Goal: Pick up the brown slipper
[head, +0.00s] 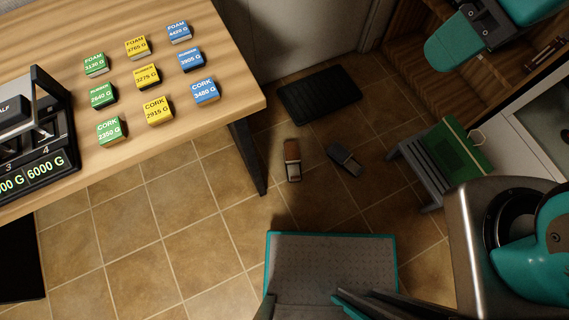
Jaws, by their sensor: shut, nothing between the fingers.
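The brown slipper (292,155) lies on the tiled floor right of the wooden table's leg. Its upper part in the picture is brown and its lower end is greyish. A dark grey slipper (345,160) lies close to its right, slanted and apart from it. Nothing covers the brown slipper. Teal and dark parts of my arm show at the top right and the lower right, well away from both slippers. I cannot make out my gripper's fingers in this view.
A wooden table (190,125) with several labelled blocks stands at the left, its dark leg (246,158) near the slippers. A dark mat (318,95) lies behind them. A grey stool (415,170) with a green top stands right. Tiles around the slippers are bare.

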